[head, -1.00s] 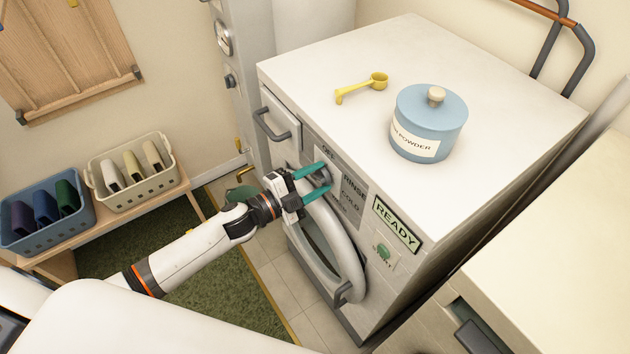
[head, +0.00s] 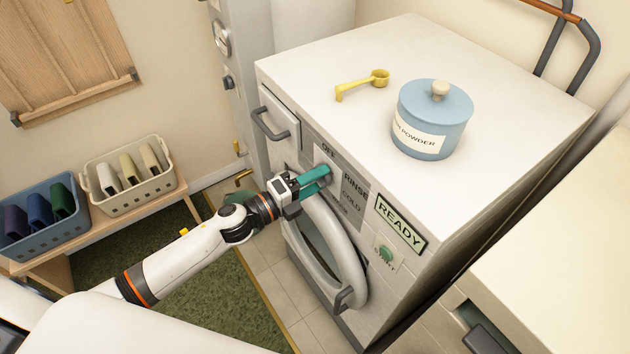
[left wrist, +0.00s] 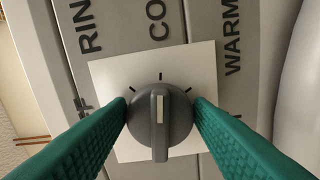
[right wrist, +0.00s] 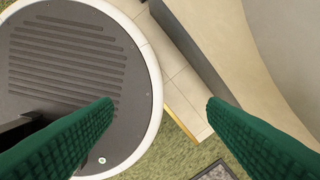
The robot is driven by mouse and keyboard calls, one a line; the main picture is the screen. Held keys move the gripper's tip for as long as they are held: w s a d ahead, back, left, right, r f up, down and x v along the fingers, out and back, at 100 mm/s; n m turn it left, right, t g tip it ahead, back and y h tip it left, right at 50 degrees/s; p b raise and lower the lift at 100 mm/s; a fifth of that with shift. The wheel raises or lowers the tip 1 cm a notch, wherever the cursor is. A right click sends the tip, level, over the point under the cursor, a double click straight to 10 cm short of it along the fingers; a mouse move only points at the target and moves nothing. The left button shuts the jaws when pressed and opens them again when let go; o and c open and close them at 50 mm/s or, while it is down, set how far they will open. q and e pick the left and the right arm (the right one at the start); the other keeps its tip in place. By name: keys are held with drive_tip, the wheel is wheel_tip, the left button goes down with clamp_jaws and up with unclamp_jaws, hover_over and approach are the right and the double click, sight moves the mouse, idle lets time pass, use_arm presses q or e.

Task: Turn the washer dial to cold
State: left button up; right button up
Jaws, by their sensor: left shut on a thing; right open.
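The washer (head: 350,60) stands at the right in the head view. On its front panel is the grey dial (left wrist: 160,135), on a white square plate in the left wrist view. Its white mark points up there, at a tick near the letters "CO"; "RIN" is to the left and "WARM" to the right. My left gripper (head: 322,174) is shut on the dial, a green finger on each side of it. In the head view the fingers mostly hide the dial. My right gripper (right wrist: 160,105) is open and empty, seen only in the right wrist view.
A blue powder jar (head: 432,120) and a yellow scoop (head: 362,85) are on the washer's top. Below the dial is the round door (head: 325,255); a "READY" sign (head: 400,223) and a green start button (head: 386,253) are to its right. Laundry baskets (head: 130,180) stand left.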

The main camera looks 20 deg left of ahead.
idle(0.4)
use_arm(q)
drive_tip(key=o, duration=1)
drive_tip(key=shift+c, duration=0.2)
drive_tip(key=b+v, duration=0.4)
drive_tip(key=v, duration=0.8)
